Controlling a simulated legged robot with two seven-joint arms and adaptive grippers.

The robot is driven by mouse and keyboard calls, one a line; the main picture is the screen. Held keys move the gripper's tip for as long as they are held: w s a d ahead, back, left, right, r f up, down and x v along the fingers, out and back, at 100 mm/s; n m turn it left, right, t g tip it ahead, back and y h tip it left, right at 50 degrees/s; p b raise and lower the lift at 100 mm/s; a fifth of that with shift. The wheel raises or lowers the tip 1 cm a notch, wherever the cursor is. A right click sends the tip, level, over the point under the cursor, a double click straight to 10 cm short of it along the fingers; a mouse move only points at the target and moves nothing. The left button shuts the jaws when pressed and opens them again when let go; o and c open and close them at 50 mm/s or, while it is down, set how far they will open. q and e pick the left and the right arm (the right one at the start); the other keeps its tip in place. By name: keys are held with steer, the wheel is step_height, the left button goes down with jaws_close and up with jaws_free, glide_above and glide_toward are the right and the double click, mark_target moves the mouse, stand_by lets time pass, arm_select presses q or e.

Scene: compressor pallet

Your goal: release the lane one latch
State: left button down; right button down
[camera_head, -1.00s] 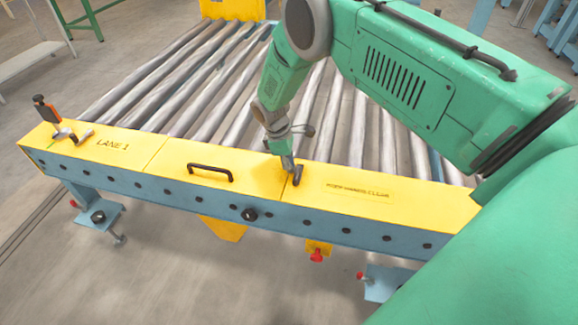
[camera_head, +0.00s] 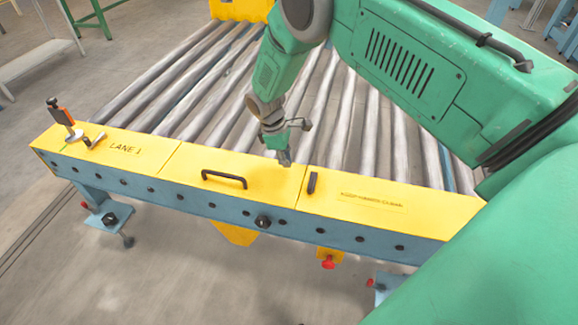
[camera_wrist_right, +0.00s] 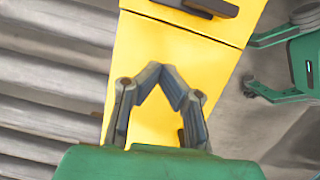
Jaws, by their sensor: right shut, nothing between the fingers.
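The LANE 1 label (camera_head: 125,148) is on the left panel of the yellow beam cover. A small clamp (camera_head: 64,118) with an orange and black handle stands at that panel's left end. A short black bar (camera_head: 312,183) lies just right of a panel seam. It also shows at the top of the right wrist view (camera_wrist_right: 212,4). My right gripper (camera_head: 285,160) is over the cover, just left of the bar and apart from it. In the wrist view its fingertips (camera_wrist_right: 162,70) meet, with nothing between them. A green gripper, apparently my left (camera_wrist_right: 252,65), is at the right with its fingers apart.
A black grab handle (camera_head: 224,179) rises from the middle panel. Grey rollers (camera_head: 215,85) fill the space behind the yellow cover. A red knob (camera_head: 328,262) sticks out below the blue beam (camera_head: 150,190). The floor in front is clear.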

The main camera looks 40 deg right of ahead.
steer(key=p+v, duration=0.1)
steer(key=v, duration=0.4)
steer(key=shift+w+d+r, duration=0.1)
steer(key=shift+r, duration=0.05)
steer(key=shift+d, duration=0.1)
